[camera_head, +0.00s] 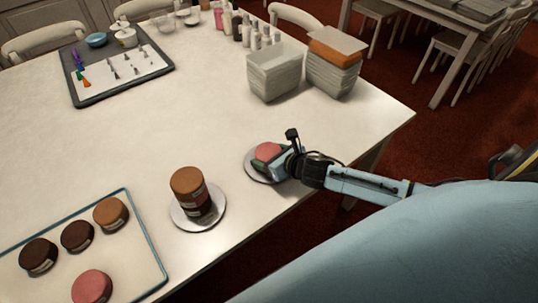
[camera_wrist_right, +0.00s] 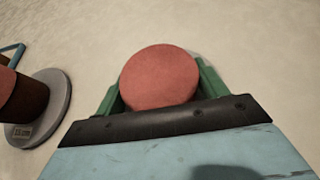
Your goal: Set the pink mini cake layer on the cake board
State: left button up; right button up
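A pink mini cake layer (camera_head: 267,151) is at the round pale cake board (camera_head: 253,171) near the table's right edge. My right gripper (camera_head: 268,161) has its green fingers on either side of this layer and appears shut on it. In the right wrist view, the pink layer (camera_wrist_right: 158,77) sits between the two fingers (camera_wrist_right: 158,92), touching or nearly touching both. Whether its underside rests on the board is hidden. Another pink layer (camera_head: 92,287) lies on the tray at the lower left. My left gripper is not in view.
A second round board (camera_head: 216,214) bears a brown layer (camera_head: 187,181) stacked on a dark one. The blue-rimmed tray (camera_head: 147,247) also holds dark and brown layers. Stacked containers (camera_head: 274,72), bottles (camera_head: 254,40) and a tool tray (camera_head: 158,82) stand farther back. The table's middle is clear.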

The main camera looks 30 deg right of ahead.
jog(key=o, duration=0.4)
jog(key=shift+r, duration=0.25)
jog(key=p+v, duration=0.2)
jog(key=v, duration=0.8)
jog(key=shift+s+r, duration=0.1)
jog(key=shift+s, duration=0.3)
jog(key=shift+s+d+r, duration=0.15)
jog(key=shift+s+r, duration=0.15)
jog(key=shift+s, duration=0.2)
